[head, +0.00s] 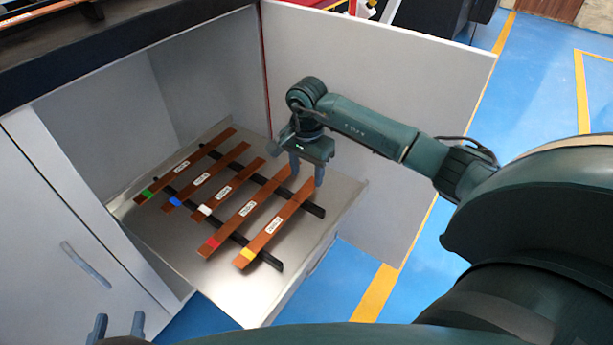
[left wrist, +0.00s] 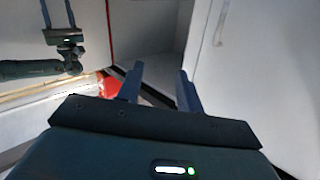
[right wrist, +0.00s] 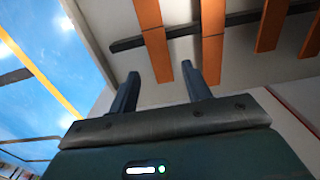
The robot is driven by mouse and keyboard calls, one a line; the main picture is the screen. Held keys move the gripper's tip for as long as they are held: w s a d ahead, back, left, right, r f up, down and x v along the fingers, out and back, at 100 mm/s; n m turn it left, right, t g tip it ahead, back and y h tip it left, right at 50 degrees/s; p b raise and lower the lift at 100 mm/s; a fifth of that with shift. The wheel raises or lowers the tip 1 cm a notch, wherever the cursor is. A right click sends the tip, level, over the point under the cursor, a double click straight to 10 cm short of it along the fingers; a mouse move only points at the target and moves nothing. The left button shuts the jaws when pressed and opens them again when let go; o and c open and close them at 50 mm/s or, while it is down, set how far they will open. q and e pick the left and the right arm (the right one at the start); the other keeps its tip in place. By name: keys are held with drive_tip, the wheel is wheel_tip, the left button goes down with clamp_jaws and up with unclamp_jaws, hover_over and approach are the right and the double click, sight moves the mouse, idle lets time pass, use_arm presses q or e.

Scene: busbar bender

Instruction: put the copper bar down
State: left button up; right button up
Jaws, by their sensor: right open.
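Several copper bars lie side by side across two black rails on a pull-out metal shelf (head: 295,290). The nearest bar (head: 280,222) has a yellow end mark and a white label. The red-marked bar (head: 243,215) lies beside it. My right gripper (head: 307,175) is open just above the far end of the yellow-marked bar. In the right wrist view, that bar's end (right wrist: 155,50) shows between the spread fingers (right wrist: 160,85), apart from both. My left gripper (head: 118,328) is open and empty at the lower left, away from the bars; its fingers also show in the left wrist view (left wrist: 158,85).
Bars marked white (head: 228,190), blue (head: 205,176) and green (head: 185,167) lie farther left. A black rail (head: 240,242) crosses under the near ends. An open cabinet door (head: 370,90) stands behind my right arm. A closed grey door (head: 75,230) is at the left.

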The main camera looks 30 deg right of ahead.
wheel_tip(320, 180, up, 7)
drive_tip(key=p, duration=0.1)
drive_tip(key=s+a+f+m+g+y, duration=0.1)
drive_tip(key=s+a+y, duration=0.35)
drive_tip(key=a, duration=0.55)
drive_tip(key=s+a+f+m+y, duration=0.1)
drive_tip(key=s+a+y, duration=0.35)
drive_tip(key=a, duration=0.55)
drive_tip(key=s+a+r+m+t+y, duration=0.55)
drive_tip(key=a+r+m+y, duration=0.45)
drive_tip(key=m, duration=0.5)
drive_tip(key=w+d+r+m+t+h, duration=0.15)
drive_tip(key=d+m+t+h, duration=0.4)
drive_tip(key=m+t, duration=1)
use_arm(q)
drive_tip(key=shift+s+a+n+g+y, duration=0.3)
drive_tip(key=shift+g+y, duration=0.1)
drive_tip(key=shift+g, duration=0.3)
use_arm(e)
drive_tip(key=s+d+f+m+g+h, duration=0.2)
drive_tip(key=d+f+m+g+h, duration=0.1)
drive_tip(key=m, duration=0.7)
drive_tip(key=s+d+f+m+g+h, duration=0.2)
drive_tip(key=f+m+h, duration=0.3)
drive_tip(key=m, duration=0.5)
wheel_tip(320, 180, down, 2)
drive_tip(key=shift+s+d+m+g, duration=0.35)
drive_tip(key=shift+s+d+g, duration=0.05)
drive_tip(key=shift+s+d, duration=0.1)
